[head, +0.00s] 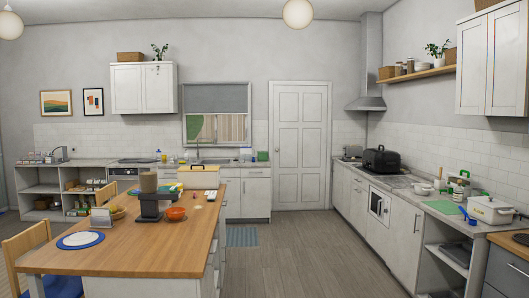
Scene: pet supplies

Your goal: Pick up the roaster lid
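A black roaster stands on the right-hand counter, near the range hood in the far right part of the room. Its dark domed lid (382,153) appears to sit on top of the roaster body (380,167). The seam between lid and body is too small to make out clearly. Neither of my grippers is in view.
The wooden floor (300,255) between is clear.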

